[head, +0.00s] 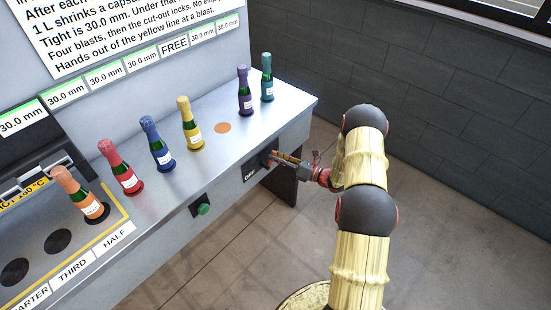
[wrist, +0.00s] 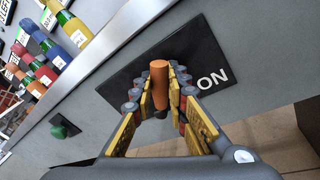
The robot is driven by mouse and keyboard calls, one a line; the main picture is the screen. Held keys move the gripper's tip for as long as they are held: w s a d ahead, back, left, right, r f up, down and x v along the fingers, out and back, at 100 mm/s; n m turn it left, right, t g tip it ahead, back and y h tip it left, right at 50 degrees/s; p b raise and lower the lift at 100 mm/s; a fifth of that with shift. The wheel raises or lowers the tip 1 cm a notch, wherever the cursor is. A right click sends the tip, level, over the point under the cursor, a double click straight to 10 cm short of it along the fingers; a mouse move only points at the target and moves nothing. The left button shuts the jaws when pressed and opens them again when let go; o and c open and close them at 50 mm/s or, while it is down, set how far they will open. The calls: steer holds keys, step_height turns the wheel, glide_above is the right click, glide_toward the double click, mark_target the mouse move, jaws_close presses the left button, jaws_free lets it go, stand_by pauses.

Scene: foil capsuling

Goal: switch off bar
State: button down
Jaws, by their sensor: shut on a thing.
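The switch is an orange lever (wrist: 159,85) on a black plate (wrist: 122,87) on the front face of the bench. In the wrist view the word ON shows at the plate's right. In the head view the word OFF (head: 250,174) shows at its left. My gripper (wrist: 164,100) is shut on the orange lever, with a finger on each side of it. In the head view my gripper (head: 275,158) reaches the plate from the right, and the lever is mostly hidden. I cannot tell which setting the lever is at.
A green button (head: 203,209) sits on the bench front, left of the plate. Several foil-topped bottles, such as the yellow one (head: 190,125), stand on the bench top (head: 292,104) above. An orange disc (head: 223,127) marks an empty spot. The floor (head: 235,250) in front is clear.

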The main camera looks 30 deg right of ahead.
steer(key=shift+r, duration=0.15)
steer(key=n, duration=0.2)
steer(key=a, duration=0.1)
steer(key=shift+s+a+r+n+g+h, duration=0.1)
steer(key=shift+s+r+n+g+h, duration=0.2)
steer(key=shift+n, duration=0.1)
steer(key=n, duration=0.1)
steer(key=a+n, duration=0.1)
steer(key=n, duration=0.1)
steer(key=shift+s+a+r+h, duration=0.15)
steer(key=shift+s+a+h, duration=0.1)
steer(key=shift+a+h, duration=0.15)
steer(key=n, duration=0.1)
steer(key=a+n+h+b, duration=0.1)
steer(key=n, duration=0.1)
steer(key=shift+s+a+g, duration=0.25)
steer(key=shift+s+g, duration=0.05)
steer(key=shift+s+a+f+n+h+b, duration=0.15)
steer(key=shift+a+f+n+h+b, duration=0.2)
steer(key=shift+n+b, duration=0.35)
steer(key=shift+s+a+f+n+h+b, duration=0.15)
steer(key=shift+a+n+b, duration=0.35)
steer(key=shift+n, duration=0.3)
steer(key=shift+d, duration=0.1)
steer(key=c, duration=1.7)
jaws_free()
steer(key=shift+c, duration=0.2)
